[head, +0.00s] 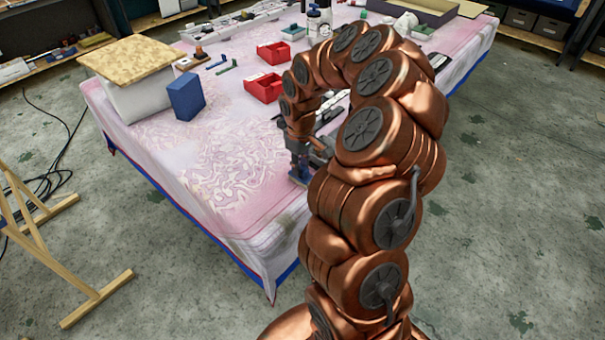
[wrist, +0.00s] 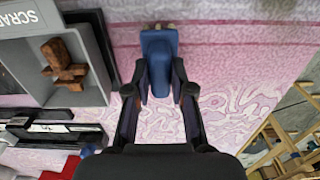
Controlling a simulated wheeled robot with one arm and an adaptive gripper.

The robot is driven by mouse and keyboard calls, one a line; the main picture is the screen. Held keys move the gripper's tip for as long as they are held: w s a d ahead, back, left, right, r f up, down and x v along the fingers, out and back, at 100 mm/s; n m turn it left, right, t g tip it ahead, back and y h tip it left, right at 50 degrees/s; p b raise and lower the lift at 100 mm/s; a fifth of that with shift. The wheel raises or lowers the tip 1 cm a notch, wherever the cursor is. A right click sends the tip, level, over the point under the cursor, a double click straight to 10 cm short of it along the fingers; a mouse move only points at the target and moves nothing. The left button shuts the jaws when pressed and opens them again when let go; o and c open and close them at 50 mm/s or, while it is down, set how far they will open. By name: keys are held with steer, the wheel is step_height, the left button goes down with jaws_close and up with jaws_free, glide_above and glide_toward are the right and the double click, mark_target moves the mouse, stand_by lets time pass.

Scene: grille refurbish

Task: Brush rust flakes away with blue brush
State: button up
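My gripper (head: 299,172) is low over the near edge of the cloth-covered table, partly hidden by my arm in the head view. In the wrist view its two dark fingers (wrist: 159,88) are closed against the sides of a blue brush (wrist: 160,55). Black and silver slatted parts (wrist: 52,132), perhaps the grille, lie left of the fingers.
A grey bin marked "SCRA…" (wrist: 97,75) holds a rusty brown piece (wrist: 62,65) left of the brush. Red bins (head: 264,88), a blue block (head: 186,97) and a board-topped white box (head: 138,100) stand farther back. Patterned cloth (head: 225,165) left of my gripper is clear.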

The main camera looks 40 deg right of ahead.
jaws_close()
steer(key=shift+r, duration=0.15)
steer(key=shift+r+p, duration=0.45)
steer(key=shift+r, duration=2.4)
steer(key=w+a+m, duration=0.1)
steer(key=w+a, duration=0.2)
steer(key=a, duration=0.7)
steer(key=w+a+f+m, duration=0.1)
steer(key=w+a, duration=0.2)
steer(key=a, duration=0.8)
steer(key=shift+w+m, duration=0.3)
steer(key=shift+w, duration=0.1)
